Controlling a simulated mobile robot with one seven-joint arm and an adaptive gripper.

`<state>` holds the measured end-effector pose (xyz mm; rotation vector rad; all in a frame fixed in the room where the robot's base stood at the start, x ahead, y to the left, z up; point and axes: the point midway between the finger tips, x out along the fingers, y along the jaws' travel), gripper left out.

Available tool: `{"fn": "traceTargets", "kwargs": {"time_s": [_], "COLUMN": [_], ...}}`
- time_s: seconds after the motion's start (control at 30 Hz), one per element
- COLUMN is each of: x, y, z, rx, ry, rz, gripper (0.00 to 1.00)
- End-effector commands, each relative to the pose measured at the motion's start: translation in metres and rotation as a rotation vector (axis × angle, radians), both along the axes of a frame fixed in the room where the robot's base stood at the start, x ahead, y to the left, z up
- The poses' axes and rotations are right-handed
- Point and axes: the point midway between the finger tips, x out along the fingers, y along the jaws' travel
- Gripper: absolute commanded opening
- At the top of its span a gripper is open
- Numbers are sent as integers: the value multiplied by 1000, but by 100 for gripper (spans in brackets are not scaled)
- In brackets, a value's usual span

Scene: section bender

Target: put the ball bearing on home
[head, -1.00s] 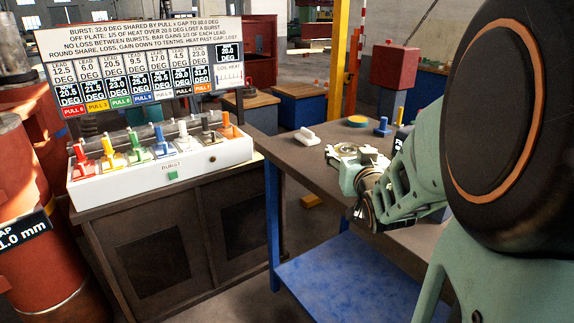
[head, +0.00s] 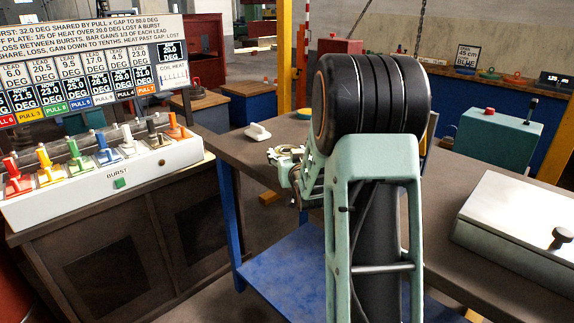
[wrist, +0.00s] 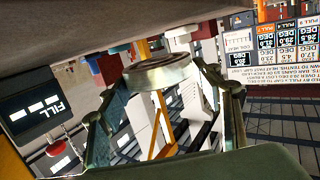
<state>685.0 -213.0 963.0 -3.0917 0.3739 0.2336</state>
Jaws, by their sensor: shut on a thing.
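My gripper (head: 285,158) is beside the upper arm in the head view, over the left part of the dark workbench (head: 235,147). It is small and partly hidden there. In the wrist view my gripper (wrist: 158,80) is shut on a round, ring-like metal piece, which I take for the ball bearing (wrist: 160,74). The bearing sits between the two fingertips, clear of the floor. I cannot make out any place marked home; my arm hides the middle of the bench.
A white block (head: 258,131) lies on the bench behind the gripper. A pale lidded box (head: 515,220) and a teal box (head: 500,135) stand right. A white console (head: 105,182) with coloured levers stands left, below a readout board (head: 95,65).

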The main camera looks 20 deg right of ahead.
Motion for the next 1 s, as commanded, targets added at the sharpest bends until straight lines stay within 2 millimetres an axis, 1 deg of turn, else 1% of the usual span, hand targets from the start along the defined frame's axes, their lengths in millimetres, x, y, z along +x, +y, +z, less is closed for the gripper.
{"fn": "traceTargets", "kwargs": {"time_s": [0.1, 0.23, 0.3, 0.57, 0.73, 0.77, 0.9, 1.0], "x": [6, 5, 5, 5, 5, 4, 4, 4], "y": [-1, -1, -1, -1, -1, -1, -1, -1], "z": [-5, -27, -33, -33, -38, -39, -38, -38], "rx": [-1, 1, 0, -2, -1, 0, 0, 0], "ry": [-5, -1, -3, -6, -6, -1, -1, 0], "rz": [1, 0, 0, -1, 0, 0, 0, 0], "gripper": [14, 14, 14, 14, 14, 62, 77, 77]}}
